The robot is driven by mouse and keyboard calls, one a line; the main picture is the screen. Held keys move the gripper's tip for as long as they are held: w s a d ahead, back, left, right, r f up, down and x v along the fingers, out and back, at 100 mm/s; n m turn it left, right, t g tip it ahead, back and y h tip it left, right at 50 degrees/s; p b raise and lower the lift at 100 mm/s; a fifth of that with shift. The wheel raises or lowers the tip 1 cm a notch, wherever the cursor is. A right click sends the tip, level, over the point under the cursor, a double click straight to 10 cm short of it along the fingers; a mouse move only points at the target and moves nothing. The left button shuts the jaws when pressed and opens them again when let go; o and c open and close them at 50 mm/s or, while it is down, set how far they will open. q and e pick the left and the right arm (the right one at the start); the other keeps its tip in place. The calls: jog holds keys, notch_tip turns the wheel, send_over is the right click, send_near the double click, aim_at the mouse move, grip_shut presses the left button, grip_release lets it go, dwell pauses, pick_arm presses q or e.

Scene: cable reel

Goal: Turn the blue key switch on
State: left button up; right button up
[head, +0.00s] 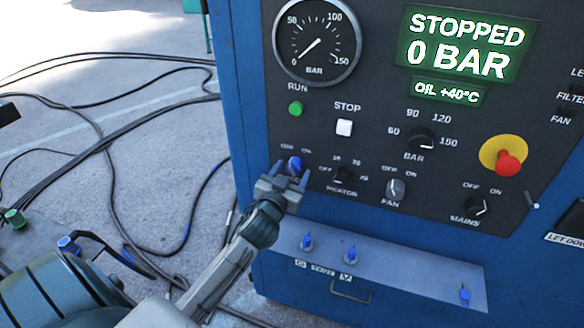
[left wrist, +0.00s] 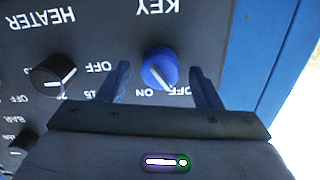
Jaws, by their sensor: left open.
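The blue key switch (head: 294,164) is a round knob at the lower left of the dark control panel. It also shows in the left wrist view (left wrist: 160,68), where the panel is upside down. A pale mark crosses its face; I cannot tell surely which label it points to. My left gripper (head: 284,176) is open at the knob. In the left wrist view, its two fingers (left wrist: 159,82) stand on either side of the knob, with a visible gap on each side. OFF and ON labels sit beside the knob. My right gripper is not in view.
The heater knob (head: 344,175) is close on the right, with the green run button (head: 295,108) and white stop button (head: 344,127) above. The display (head: 465,45) reads STOPPED, 0 BAR. Black cables (head: 110,150) lie on the floor.

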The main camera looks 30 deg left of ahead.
pick_arm(q)
jog(key=shift+w+a, duration=0.1)
jog(key=shift+w, duration=0.25)
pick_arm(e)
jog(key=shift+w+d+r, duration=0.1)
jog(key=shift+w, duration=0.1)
